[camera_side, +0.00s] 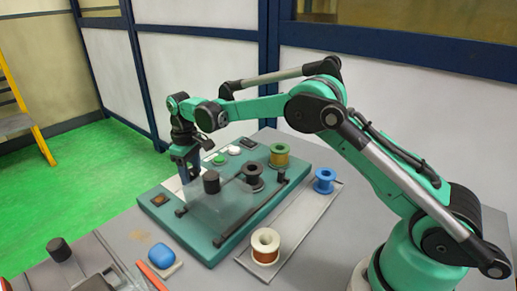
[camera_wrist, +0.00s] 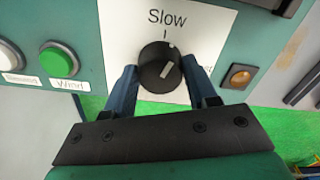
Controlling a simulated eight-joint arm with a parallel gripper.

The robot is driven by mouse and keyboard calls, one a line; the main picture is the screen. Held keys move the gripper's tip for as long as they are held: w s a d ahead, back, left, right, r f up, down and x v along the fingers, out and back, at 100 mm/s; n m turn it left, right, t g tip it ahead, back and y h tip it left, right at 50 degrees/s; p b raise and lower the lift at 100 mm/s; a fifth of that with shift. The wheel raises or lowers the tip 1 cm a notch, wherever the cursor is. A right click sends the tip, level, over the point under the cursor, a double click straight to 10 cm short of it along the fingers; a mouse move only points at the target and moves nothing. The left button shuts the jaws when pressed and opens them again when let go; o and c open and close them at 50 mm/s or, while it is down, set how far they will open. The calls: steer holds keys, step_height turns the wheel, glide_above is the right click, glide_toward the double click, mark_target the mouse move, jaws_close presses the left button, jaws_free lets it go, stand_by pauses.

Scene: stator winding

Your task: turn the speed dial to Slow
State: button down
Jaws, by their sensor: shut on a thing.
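The black speed dial (camera_wrist: 152,72) sits on a white label plate (camera_wrist: 120,30) in the wrist view. The word "Slow" and a short tick are above it. The dial's white pointer line leans up and slightly right of that tick. A second label at the right is partly hidden by a finger. My gripper (camera_wrist: 160,78) has its two blue fingers on either side of the dial, shut on it. In the side view my gripper (camera_side: 187,160) is down at the far edge of the green console (camera_side: 205,246), and the dial is hidden there.
A green button (camera_wrist: 58,62) marked "Wind" and a white button (camera_wrist: 10,58) are left of the plate. An amber square switch (camera_wrist: 239,76) is at its right. A clear cover (camera_side: 215,207) with a black knob and several spools stand nearby.

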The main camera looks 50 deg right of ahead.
mark_target(191, 172)
steer(key=shift+n, duration=1.9)
steer(key=shift+c, duration=1.3)
jaws_free()
steer(key=shift+r, duration=0.1)
steer(key=shift+r, duration=2.75)
